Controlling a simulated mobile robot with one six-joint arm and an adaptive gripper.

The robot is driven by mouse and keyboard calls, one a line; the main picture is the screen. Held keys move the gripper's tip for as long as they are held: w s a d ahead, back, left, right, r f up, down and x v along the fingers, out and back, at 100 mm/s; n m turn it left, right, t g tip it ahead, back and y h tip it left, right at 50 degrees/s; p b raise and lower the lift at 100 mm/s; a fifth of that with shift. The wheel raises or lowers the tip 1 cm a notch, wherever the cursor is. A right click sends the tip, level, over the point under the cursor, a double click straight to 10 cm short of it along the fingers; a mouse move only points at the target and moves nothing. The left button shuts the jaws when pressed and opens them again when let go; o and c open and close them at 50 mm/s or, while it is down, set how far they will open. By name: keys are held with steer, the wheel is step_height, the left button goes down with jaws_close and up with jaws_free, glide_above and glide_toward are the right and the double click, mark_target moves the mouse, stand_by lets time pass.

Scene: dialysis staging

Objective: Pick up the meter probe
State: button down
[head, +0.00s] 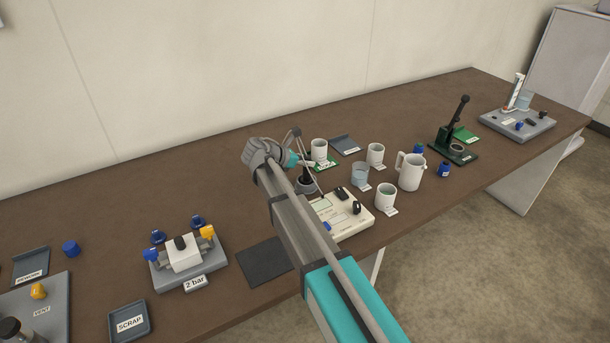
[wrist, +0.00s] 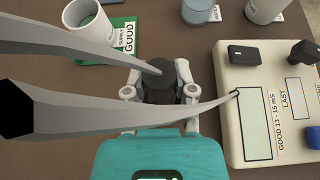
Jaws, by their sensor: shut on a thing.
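The meter probe shows as a dark, round-topped cylinder (wrist: 160,80) in the wrist view. My gripper (wrist: 160,94) is shut on it, with one pale finger on each side. In the head view my gripper (head: 303,168) is over the table left of the cream meter (head: 355,222), and a dark base (head: 306,187) shows just below. I cannot tell whether the probe still touches that base. A grey cable (wrist: 90,118) loops close to the wrist camera, from the probe's top to the meter (wrist: 231,140). The probe's lower end is hidden.
A white cup (head: 319,149) on a green GOOD mat stands close behind my gripper. More cups and a white jug (head: 411,171) stand to the right. A dark mat (head: 265,262) lies in front, left of my arm. The table behind and left of my gripper is clear.

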steer(key=shift+r, duration=0.2)
stand_by(0.3)
step_height(320, 180, up, 2)
steer(key=p, duration=0.2)
steer(key=shift+p, duration=0.3)
steer(key=s+d+r+p, duration=0.6)
steer(key=s+r+p, duration=0.4)
steer(key=s, duration=0.2)
steer(key=shift+s+d+r, duration=0.15)
steer(key=shift+s+r, duration=0.1)
steer(key=shift+r, duration=0.05)
